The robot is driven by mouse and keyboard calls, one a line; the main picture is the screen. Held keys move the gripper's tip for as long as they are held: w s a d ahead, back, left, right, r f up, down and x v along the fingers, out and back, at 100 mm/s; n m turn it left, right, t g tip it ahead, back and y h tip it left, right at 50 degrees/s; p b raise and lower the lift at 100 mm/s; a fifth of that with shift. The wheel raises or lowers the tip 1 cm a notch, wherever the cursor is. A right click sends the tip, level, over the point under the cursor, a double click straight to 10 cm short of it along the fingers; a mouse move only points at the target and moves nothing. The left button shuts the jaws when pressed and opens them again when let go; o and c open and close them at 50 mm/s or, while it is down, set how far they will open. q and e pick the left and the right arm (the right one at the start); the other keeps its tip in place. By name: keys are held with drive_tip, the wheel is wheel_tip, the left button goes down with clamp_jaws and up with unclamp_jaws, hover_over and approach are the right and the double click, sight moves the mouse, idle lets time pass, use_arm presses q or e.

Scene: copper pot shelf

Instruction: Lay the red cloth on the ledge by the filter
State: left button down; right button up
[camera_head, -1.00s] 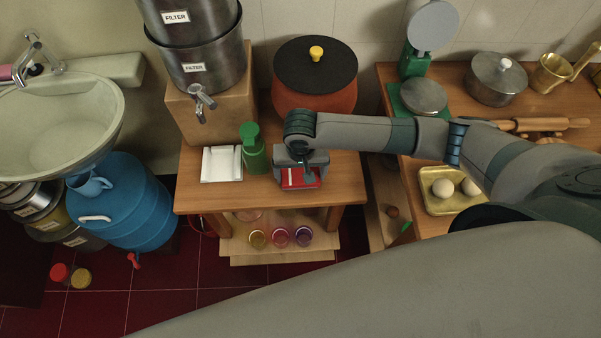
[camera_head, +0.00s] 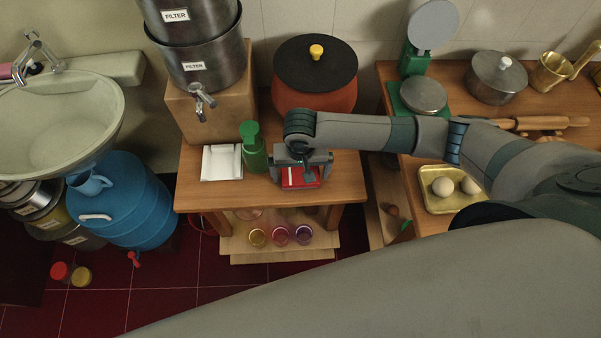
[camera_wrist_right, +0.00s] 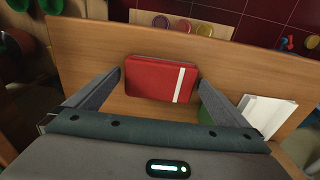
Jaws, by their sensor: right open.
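The red cloth (camera_head: 301,178) is a small folded block with a white stripe. It lies flat on the wooden table top (camera_head: 345,185), right of the green bottle; the wrist view shows it whole (camera_wrist_right: 155,78). My right gripper (camera_head: 302,172) is open over the cloth, with one finger beyond each short end in the wrist view (camera_wrist_right: 160,80). The steel filter (camera_head: 210,66) with a tap stands on a wooden block (camera_head: 227,108) at the table's back left. I cannot tell which surface is the ledge. My left gripper is not in view.
A green bottle (camera_head: 253,148) and a white napkin holder (camera_head: 222,163) stand left of the cloth. A lidded orange pot (camera_head: 315,95) stands behind my right gripper. Several jars (camera_head: 280,236) sit on the lower shelf. The front right of the table top is clear.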

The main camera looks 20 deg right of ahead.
sight(301, 179)
wheel_tip(301, 179, up, 12)
drive_tip(key=b, duration=0.1)
drive_tip(key=shift+s+a+f, duration=0.15)
drive_tip(key=shift+s+f, duration=0.05)
drive_tip(key=shift+s, duration=0.2)
idle(0.3)
